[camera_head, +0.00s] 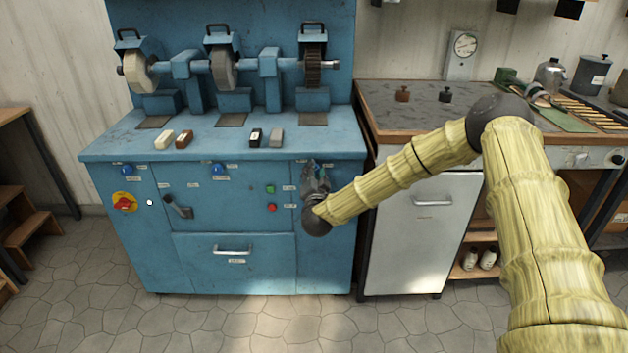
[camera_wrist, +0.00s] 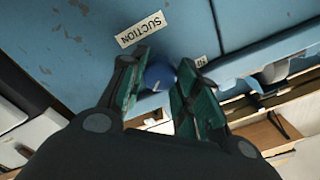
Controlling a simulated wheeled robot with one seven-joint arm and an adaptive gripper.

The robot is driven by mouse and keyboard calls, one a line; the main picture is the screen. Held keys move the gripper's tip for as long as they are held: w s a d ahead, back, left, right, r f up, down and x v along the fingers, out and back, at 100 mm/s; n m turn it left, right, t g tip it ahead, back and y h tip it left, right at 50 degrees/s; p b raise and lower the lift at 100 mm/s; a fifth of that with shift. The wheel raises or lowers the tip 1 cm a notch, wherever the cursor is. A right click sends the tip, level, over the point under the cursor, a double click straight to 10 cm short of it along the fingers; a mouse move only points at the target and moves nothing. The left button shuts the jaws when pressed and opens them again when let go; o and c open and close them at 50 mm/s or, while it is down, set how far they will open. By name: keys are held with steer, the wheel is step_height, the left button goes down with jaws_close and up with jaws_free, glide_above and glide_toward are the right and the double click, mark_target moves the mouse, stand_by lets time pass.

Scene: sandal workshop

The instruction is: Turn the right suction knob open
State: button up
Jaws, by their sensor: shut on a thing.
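The right suction knob (camera_wrist: 160,76) is a round blue knob on the front panel of the blue machine (camera_head: 230,205). My gripper (camera_head: 315,172) reaches that panel at its right end and hides most of this knob in the head view. In the wrist view my gripper (camera_wrist: 163,82) has its two green-padded fingers on either side of the knob, shut on it. How far the knob is turned cannot be told.
Two similar blue knobs, left (camera_head: 127,170) and middle (camera_head: 217,169), sit on the same panel. A red rotary switch (camera_head: 124,202), a lever (camera_head: 178,207), a green button (camera_head: 270,189) and a red button (camera_head: 272,207) are also there. A workbench (camera_head: 420,115) stands close on the right.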

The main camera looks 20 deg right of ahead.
steer(key=shift+f+m+b, duration=0.15)
steer(key=shift+m+b, duration=2.45)
steer(key=shift+m, duration=1.2)
steer(key=o, duration=1)
steer(key=v, duration=1.2)
steer(key=shift+a, duration=0.15)
